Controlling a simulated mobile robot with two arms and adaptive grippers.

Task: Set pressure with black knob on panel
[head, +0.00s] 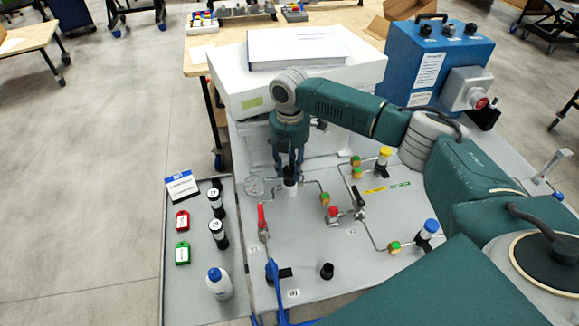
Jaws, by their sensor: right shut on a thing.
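The grey panel (345,265) lies in the middle of the head view, with thin metal tubing and fittings on it. My right gripper (290,168) points down at the panel's back left. It is shut on the black knob (290,181), which stands upright on a white round base. The fingers partly hide the knob. A round pressure gauge (254,187) sits just left of the knob. My left gripper is not in view.
A red-handled valve (262,217), yellow-capped (384,154) and blue-capped (429,230) parts stand on the panel. A side tray (190,302) holds a white bottle (219,283) and tags. White boxes (250,85) and a blue box (437,62) stand behind.

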